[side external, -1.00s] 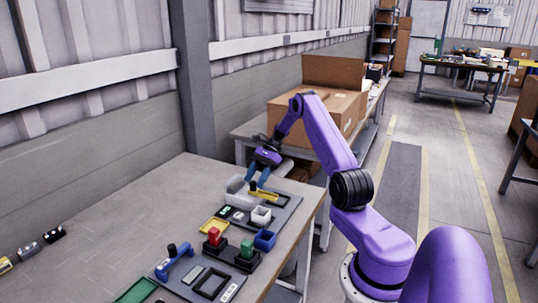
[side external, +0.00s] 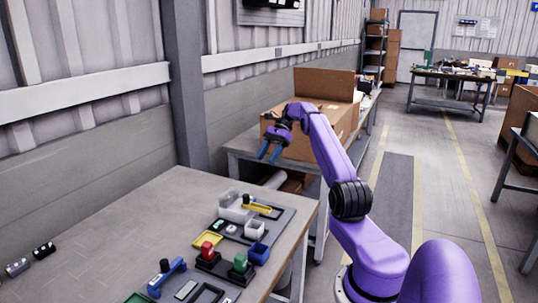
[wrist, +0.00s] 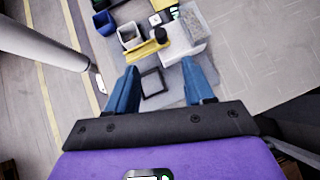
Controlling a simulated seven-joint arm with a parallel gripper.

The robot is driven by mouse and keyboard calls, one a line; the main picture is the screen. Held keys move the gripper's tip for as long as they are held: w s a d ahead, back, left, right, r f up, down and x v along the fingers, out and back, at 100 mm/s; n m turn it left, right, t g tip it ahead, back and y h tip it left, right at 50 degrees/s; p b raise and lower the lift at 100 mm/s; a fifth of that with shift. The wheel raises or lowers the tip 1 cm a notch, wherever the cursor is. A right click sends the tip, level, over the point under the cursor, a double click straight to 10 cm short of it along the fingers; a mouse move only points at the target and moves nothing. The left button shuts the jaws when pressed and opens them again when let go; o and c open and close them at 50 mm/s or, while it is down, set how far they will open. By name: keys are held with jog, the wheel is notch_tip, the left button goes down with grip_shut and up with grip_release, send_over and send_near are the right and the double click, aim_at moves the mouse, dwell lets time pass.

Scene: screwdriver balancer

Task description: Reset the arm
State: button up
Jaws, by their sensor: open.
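My gripper (side external: 270,152) is open and empty, raised above the far end of the work table (side external: 130,215). In the wrist view its two blue fingers (wrist: 163,88) are spread wide apart with nothing between them. Below them lie a grey tray (wrist: 180,82) with a dark square frame (wrist: 153,82), a yellow-handled tool with a black knob (wrist: 148,48) and a clear bin (wrist: 192,28). The yellow tool (side external: 257,207) also shows in the side view, beside the clear bin (side external: 235,207), apart from my gripper.
Cardboard boxes (side external: 325,85) sit on a bench behind my gripper.

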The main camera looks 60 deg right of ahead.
jog(key=shift+s+d+r, duration=0.1)
jog(key=shift+d+r, duration=0.1)
dwell(0.4)
jog(key=w+a+r+n+g+h, duration=0.25)
jog(key=a+n, duration=0.25)
jog(key=a, duration=1)
jog(key=w+a+r+n+g+h, duration=0.15)
jog(key=w+a+r+n, duration=0.35)
jog(key=a, duration=1)
jog(key=s+a+n+h, duration=0.4)
jog(key=s+a+n, duration=0.9)
jog(key=s+a, duration=0.65)
jog(key=s+d+f+n+t, duration=0.1)
jog(key=s+f+n, duration=0.1)
jog(key=s+n, duration=0.3)
jog(key=s+d+f+n, duration=0.1)
jog(key=s+n, duration=0.4)
jog(key=s, duration=0.5)
jog(key=shift+s+d+f+n+t, duration=0.3)
jog(key=shift+s+d+f+t, duration=0.05)
jog(key=shift+s+f+t, duration=0.1)
